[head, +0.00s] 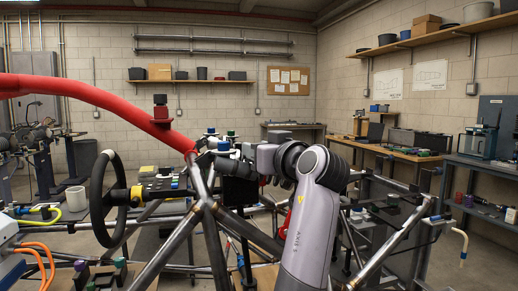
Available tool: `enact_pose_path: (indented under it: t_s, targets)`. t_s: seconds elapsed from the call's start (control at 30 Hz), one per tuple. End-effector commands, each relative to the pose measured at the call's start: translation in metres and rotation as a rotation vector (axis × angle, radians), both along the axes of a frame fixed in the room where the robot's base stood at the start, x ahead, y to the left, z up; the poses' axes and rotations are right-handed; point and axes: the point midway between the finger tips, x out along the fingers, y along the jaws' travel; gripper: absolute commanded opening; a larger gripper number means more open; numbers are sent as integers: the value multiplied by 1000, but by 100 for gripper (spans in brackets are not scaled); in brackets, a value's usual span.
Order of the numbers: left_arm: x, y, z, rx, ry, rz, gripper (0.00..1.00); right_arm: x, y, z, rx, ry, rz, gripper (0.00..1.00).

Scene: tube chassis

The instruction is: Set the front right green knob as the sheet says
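A small green knob (231,134) shows just above the dark parts by the central tube joint. I cannot tell for sure that it is the front right one. Dark and blue-capped parts beside it partly hide what it sits on. My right gripper (236,166) is at the end of the grey arm, pointing left, close below the green knob. Its fingers blend with the dark parts, so whether it is open or touches anything is unclear. My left gripper is out of view. Sheets are pinned to a corkboard (311,81) on the back wall; their writing is too small to read.
A thick red tube (110,101) crosses from the left to the central joint. Bare metal chassis tubes (172,248) spread below it. A black steering wheel (97,200) stands at left. Purple and green caps (121,263) show at bottom left. Workbenches (400,153) line the right wall.

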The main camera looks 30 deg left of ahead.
Motion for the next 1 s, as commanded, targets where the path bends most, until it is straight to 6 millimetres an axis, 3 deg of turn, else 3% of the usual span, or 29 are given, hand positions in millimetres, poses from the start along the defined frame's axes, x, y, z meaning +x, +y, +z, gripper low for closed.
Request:
enact_pose_path:
  t_s: [0.27, 0.3, 0.37, 1.0]
  targets:
    - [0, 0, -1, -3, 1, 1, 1, 0, 0, 0, 1, -1, -1, 43]
    - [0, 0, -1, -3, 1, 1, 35, 0, 0, 0, 1, -1, -1, 43]
    - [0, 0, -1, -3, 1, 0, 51, 0, 0, 1, 1, -2, -1, 43]
    - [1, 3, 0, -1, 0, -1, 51, 0, 1, 2, 2, -3, 0, 43]
